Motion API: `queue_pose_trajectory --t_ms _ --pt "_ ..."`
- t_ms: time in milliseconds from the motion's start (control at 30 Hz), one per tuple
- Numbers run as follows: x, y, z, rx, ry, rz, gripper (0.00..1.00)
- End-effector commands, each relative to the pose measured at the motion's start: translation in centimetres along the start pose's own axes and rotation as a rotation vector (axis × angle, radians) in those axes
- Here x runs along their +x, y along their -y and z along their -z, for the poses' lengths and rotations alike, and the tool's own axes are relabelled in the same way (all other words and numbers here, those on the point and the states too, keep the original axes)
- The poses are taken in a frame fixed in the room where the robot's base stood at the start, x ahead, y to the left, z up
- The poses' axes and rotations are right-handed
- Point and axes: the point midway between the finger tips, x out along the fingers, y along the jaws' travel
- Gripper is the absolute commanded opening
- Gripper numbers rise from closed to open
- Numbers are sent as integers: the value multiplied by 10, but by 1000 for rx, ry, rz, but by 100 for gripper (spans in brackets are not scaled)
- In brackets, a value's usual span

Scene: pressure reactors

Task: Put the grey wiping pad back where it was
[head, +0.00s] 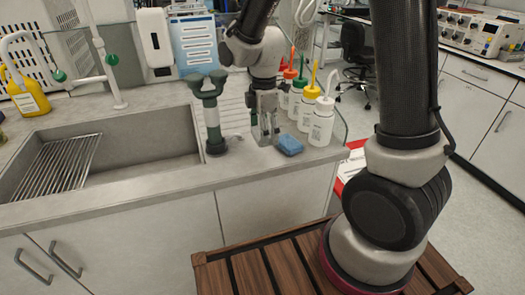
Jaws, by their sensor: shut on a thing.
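Several wash bottles (321,121) stand in a row right of the gripper. The sink (158,135) with a wire rack (60,166) is further left. The counter's front strip (225,172) is clear.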

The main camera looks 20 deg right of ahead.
Motion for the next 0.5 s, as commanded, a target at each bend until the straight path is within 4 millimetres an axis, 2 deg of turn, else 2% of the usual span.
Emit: queue_pose_trajectory --t_ms 333,500 --pt "46 1 0 0 1 3 53" --pt "55 0 0 0 0 0 53"
